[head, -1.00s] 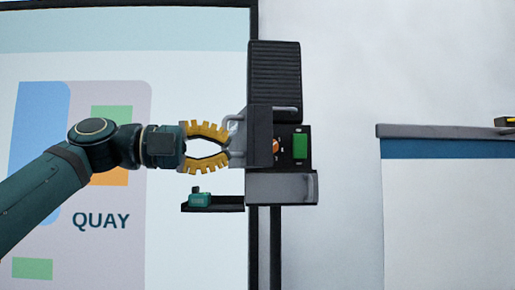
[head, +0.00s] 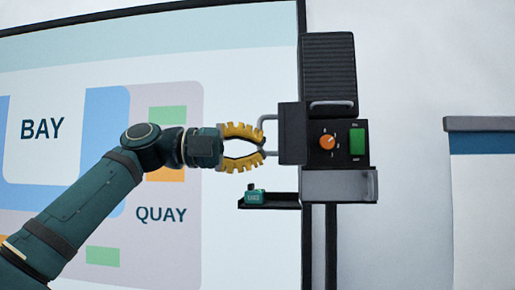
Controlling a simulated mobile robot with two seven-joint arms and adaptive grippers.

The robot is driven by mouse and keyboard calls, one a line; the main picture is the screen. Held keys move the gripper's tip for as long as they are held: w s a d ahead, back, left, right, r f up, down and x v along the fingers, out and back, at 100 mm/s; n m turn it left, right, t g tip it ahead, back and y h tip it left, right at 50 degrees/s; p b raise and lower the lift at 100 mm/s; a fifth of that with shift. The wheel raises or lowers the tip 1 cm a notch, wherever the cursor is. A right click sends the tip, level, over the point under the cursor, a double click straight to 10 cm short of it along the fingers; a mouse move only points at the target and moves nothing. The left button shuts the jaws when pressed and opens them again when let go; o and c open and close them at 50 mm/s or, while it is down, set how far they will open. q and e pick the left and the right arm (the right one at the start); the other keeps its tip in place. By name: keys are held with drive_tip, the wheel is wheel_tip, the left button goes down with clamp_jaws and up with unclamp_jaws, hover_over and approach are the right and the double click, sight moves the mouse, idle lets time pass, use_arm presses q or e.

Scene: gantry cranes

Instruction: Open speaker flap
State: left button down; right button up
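The speaker unit (head: 328,62) is a tall dark box with a ribbed upper part, fixed on a dark post. Its flap (head: 293,133) is a dark panel swung out to the left, and the face behind it shows an orange knob (head: 327,142) and a green button (head: 357,140). A grey bar handle (head: 261,122) stands out from the flap's left side. My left gripper (head: 263,150) has its yellow toothed fingers closed at the handle's lower part, with the handle between the fingertips. My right gripper is out of view.
A small shelf (head: 270,206) with a teal device (head: 253,197) sits just below my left gripper. A grey ledge (head: 340,186) juts out under the controls. A large map board (head: 60,205) stands behind. A blue-topped white panel (head: 485,145) is at the right.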

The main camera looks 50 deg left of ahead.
use_arm(q)
drive_tip(key=shift+d, duration=0.1)
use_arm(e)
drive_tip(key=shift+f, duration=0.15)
use_arm(q)
drive_tip(key=shift+d+f+b, duration=0.15)
drive_tip(key=shift+d+b, duration=0.2)
drive_tip(key=shift+b, duration=0.05)
drive_tip(key=d, duration=0.1)
drive_tip(key=b, duration=0.1)
drive_tip(key=d+b, duration=0.1)
drive_tip(key=shift+s+d+f, duration=0.2)
drive_tip(key=shift+s+d, duration=0.05)
drive_tip(key=shift+d, duration=0.1)
drive_tip(key=w+a+p+v, duration=0.1)
drive_tip(key=p+v, duration=0.2)
drive_tip(key=v, duration=0.6)
drive_tip(key=shift+s+a+r, duration=0.25)
drive_tip(key=shift+a+r, duration=0.1)
drive_tip(key=shift+a, duration=0.15)
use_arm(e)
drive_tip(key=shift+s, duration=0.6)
